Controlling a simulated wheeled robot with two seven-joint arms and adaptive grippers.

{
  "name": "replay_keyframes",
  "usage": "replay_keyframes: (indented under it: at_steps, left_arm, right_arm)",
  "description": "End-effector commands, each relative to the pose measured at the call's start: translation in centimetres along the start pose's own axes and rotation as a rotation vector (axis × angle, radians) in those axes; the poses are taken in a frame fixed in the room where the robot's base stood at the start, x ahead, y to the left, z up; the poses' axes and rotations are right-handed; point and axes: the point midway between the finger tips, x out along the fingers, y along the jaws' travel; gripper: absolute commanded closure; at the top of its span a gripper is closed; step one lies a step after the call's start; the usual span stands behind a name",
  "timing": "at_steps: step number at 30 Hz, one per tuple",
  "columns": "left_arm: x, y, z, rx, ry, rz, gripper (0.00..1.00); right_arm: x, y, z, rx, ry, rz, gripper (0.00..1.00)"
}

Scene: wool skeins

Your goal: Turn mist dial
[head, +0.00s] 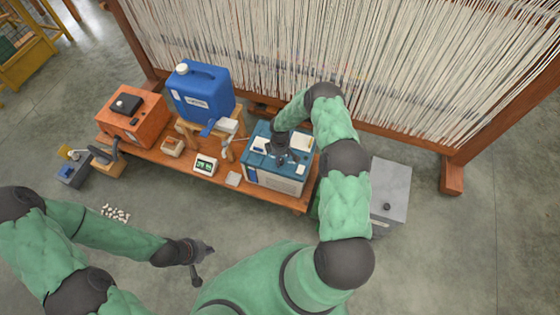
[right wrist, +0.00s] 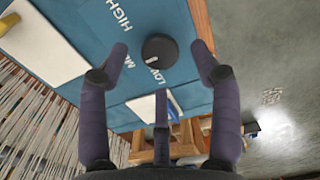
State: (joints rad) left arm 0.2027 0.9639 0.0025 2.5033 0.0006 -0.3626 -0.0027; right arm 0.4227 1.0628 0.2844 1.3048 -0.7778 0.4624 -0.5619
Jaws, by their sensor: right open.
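The mist dial (right wrist: 160,48) is a round black knob with a small white mark at its lower edge in the right wrist view. It sits on the blue top of a machine (right wrist: 110,45), which also shows in the head view (head: 255,160). White words near it read HIGH and LOW; another is partly covered. My right gripper (right wrist: 161,60) is open, with a purple-grey finger on either side of the dial and a gap to each. In the head view my right gripper (head: 282,152) is over the machine's top. My left gripper (head: 200,265) is open and empty above the floor.
The machine stands at the right end of a wooden bench (head: 225,182). A blue jug (head: 203,100), an orange box (head: 133,118) and a small display (head: 205,166) share the bench. A strung loom (head: 380,60) rises behind. A grey box (head: 392,182) stands to the right.

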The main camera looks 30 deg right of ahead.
Motion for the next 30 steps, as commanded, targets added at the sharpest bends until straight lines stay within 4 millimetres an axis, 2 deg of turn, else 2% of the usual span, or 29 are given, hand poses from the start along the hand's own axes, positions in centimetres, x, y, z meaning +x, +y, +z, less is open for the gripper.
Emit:
replay_keyframes:
  at_steps: [1, 6, 17, 19, 23, 24, 30]
  left_arm:
    - [0.4, -0.1, 0.0, 0.0, 0.0, 0.0, 1.0]
    - [0.8, -0.3, 0.0, 0.0, 0.0, 0.0, 1.0]
    - [0.8, -0.3, 0.0, 0.0, 0.0, 0.0, 1.0]
    - [0.8, -0.3, 0.0, 0.0, 0.0, 0.0, 1.0]
    - [0.8, -0.3, 0.0, 0.0, 0.0, 0.0, 1.0]
    - [0.8, -0.3, 0.0, 0.0, 0.0, 0.0, 1.0]
    - [0.8, -0.3, 0.0, 0.0, 0.0, 0.0, 1.0]
  right_arm:
    - [1.0, 0.0, 0.0, 0.0, 0.0, -0.001, 0.36]
    - [2.4, 0.0, 0.0, 0.0, 0.0, 0.0, 0.36]
    - [2.7, 0.0, 0.0, 0.001, 0.0, 0.001, 0.36]
    - [2.7, 0.0, 0.0, 0.001, 0.0, 0.001, 0.5]
    - [2.7, 0.0, 0.0, 0.0, 0.0, 0.0, 0.87]
    - [2.7, 0.0, 0.0, 0.0, 0.0, 0.0, 0.92]
    - [2.7, 0.0, 0.0, 0.005, 0.0, 0.0, 0.92]
